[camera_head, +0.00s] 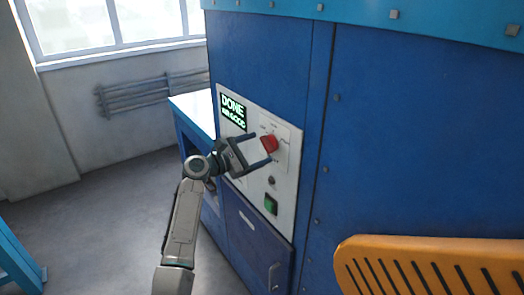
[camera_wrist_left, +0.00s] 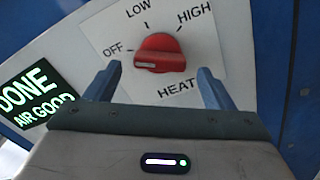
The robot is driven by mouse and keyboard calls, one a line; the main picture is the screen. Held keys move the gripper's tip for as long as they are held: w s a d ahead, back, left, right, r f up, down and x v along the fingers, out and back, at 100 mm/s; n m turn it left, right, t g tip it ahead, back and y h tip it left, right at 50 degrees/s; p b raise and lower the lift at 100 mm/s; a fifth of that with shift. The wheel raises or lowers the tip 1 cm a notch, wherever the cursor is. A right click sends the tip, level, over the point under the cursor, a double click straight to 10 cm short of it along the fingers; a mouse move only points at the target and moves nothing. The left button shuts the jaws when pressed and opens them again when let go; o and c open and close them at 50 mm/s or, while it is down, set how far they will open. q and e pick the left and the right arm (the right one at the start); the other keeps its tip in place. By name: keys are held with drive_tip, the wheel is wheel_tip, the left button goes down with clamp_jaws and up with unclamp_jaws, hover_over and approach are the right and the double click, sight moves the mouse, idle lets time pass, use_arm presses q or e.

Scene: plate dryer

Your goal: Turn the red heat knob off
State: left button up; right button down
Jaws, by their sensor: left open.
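The red heat knob (camera_head: 269,143) is on a white control panel (camera_head: 286,200) on the blue machine. In the left wrist view the knob (camera_wrist_left: 159,54) sits among the labels OFF, LOW and HIGH, with HEAT below. A pale mark on its left end faces the OFF side. My left gripper (camera_head: 262,151) is open in front of the panel. In the wrist view its fingers (camera_wrist_left: 158,72) stand left and right of the knob's lower part, with gaps on both sides. I cannot tell how deep they reach. My right gripper is not in view.
A display (camera_head: 233,111) reading DONE and AIR GOOD is at the panel's upper left. A black knob (camera_head: 271,180) and a green button (camera_head: 270,204) are below the red knob. An orange slotted piece (camera_head: 430,262) fills the lower right.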

use_arm(q)
drive_tip(key=b+v, duration=0.3)
drive_tip(key=v, duration=0.5)
drive_tip(key=shift+f, duration=0.1)
